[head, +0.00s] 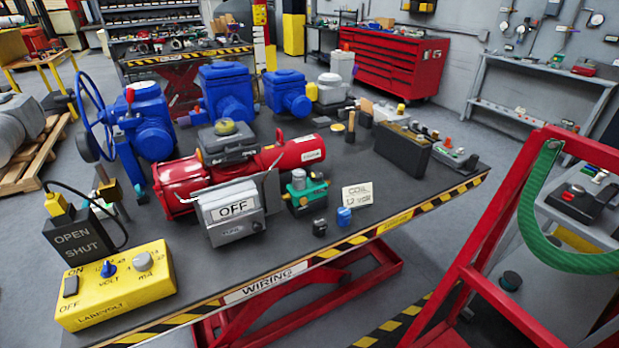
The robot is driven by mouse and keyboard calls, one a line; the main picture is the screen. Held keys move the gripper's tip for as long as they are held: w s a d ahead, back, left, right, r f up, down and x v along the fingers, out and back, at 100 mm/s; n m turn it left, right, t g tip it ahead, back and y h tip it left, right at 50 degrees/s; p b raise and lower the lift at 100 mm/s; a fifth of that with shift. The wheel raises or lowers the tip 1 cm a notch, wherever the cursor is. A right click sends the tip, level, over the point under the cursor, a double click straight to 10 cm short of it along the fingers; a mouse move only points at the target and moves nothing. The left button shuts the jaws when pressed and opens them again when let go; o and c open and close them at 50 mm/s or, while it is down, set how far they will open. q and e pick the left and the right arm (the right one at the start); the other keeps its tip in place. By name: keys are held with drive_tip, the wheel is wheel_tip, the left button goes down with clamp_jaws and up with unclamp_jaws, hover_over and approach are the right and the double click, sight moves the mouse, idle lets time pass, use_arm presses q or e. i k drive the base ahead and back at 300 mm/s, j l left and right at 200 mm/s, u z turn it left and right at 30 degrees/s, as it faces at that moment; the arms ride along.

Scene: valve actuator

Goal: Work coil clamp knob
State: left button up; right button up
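A small card reading "COIL" (356,195) stands near the front edge of the dark table (400,200). To its left sits a small green device (306,193) with a pale grey cylinder on top. A small blue knob-like piece (344,217) lies in front of the card, and a small black piece (320,227) lies left of it. I cannot tell which of these parts is the coil clamp knob. Neither of my grippers shows in the head view.
A grey box marked "OFF" (232,212) and a red actuator (180,182) stand left of the green device. A yellow box with knobs (115,287) sits at the front left corner. A red frame (500,240) with a green hose stands at the right. Blue valves fill the back.

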sight(316, 176)
drive_tip(key=i+l, duration=0.2)
drive_tip(key=i, duration=0.25)
drive_tip(key=i+l, duration=0.2)
drive_tip(key=i, duration=0.2)
